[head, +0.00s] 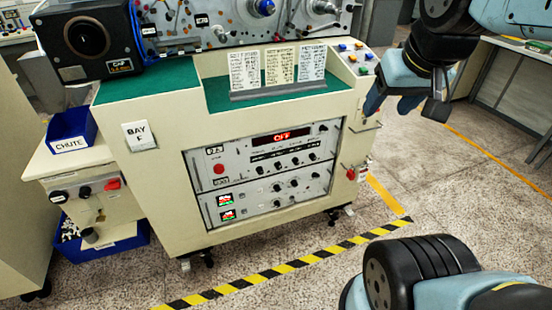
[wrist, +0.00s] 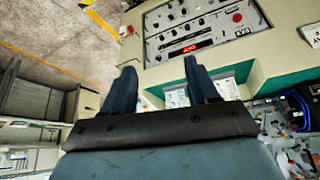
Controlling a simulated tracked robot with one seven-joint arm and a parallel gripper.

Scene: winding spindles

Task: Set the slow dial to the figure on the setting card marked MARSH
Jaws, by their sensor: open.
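Three printed setting cards stand in a row on the green-topped ledge: a left card (head: 243,70), a middle card (head: 279,65) and a right card (head: 312,62). Their print is too small to read, so I cannot tell which is marked MARSH. The front control panel (head: 206,184) carries several small black knobs and a red display (head: 297,135); I cannot tell which knob is the slow dial. My gripper (head: 385,107) is at the cabinet's right side. In the wrist view my gripper (wrist: 158,68) is open and empty, apart from the panel, its fingers partly hiding the cards.
A black box (head: 90,40) stands at the upper left. A blue CHUTE bin (head: 71,133) sits on a side unit at left. Coloured buttons (head: 359,57) are at the cabinet's right corner. Striped floor tape (head: 300,262) runs before the cabinet; the floor there looks clear.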

